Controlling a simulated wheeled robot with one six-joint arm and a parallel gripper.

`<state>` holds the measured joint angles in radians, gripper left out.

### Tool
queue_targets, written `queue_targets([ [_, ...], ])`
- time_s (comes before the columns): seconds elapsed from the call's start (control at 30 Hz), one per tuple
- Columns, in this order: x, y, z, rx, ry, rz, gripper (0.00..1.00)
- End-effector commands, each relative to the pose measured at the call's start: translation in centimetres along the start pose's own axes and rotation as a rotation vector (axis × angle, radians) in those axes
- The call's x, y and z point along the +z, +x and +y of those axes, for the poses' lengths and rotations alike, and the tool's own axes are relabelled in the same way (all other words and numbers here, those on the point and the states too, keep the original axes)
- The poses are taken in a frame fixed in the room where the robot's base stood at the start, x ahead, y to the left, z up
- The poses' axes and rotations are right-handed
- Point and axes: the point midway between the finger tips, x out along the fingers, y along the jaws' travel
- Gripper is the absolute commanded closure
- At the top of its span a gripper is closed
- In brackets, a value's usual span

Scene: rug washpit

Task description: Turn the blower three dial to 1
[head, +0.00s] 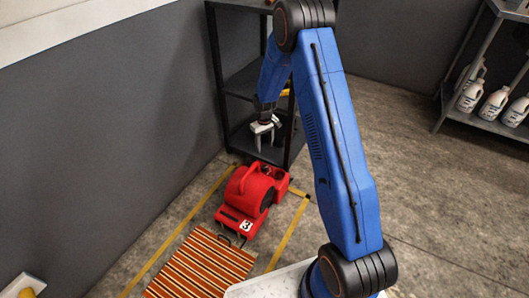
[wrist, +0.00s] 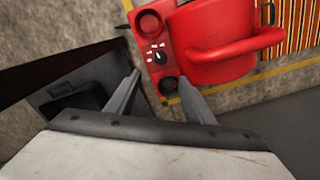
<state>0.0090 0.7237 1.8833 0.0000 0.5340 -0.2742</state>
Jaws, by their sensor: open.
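The red blower (head: 246,196), marked with a 3, stands on the floor by the wall. In the wrist view the blower (wrist: 215,30) fills the upper middle, with a red panel at its end. A small dark dial (wrist: 160,57) sits on that panel beside white marks; its exact setting is too small to read. My gripper (head: 266,145) is open and empty above the panel end of the blower. In the wrist view my gripper (wrist: 159,78) has its fingertips apart, either side of the panel's lower part, and the dial shows just beyond them.
A dark shelf rack (head: 241,82) stands right behind the blower, close to my arm. A striped orange rug (head: 200,266) lies in front of the blower. Yellow floor lines flank both. A metal rack (head: 455,100) with white bottles is at the right; the floor between is clear.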

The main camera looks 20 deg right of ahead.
Motion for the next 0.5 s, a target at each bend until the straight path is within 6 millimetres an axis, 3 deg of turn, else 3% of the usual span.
queue_targets([
  [0.2,0.0,-1.6,0.0,0.0,0.0,0.0,0.52],
  [0.5,0.0,-1.7,0.0,0.0,0.0,-0.001,0.52],
])
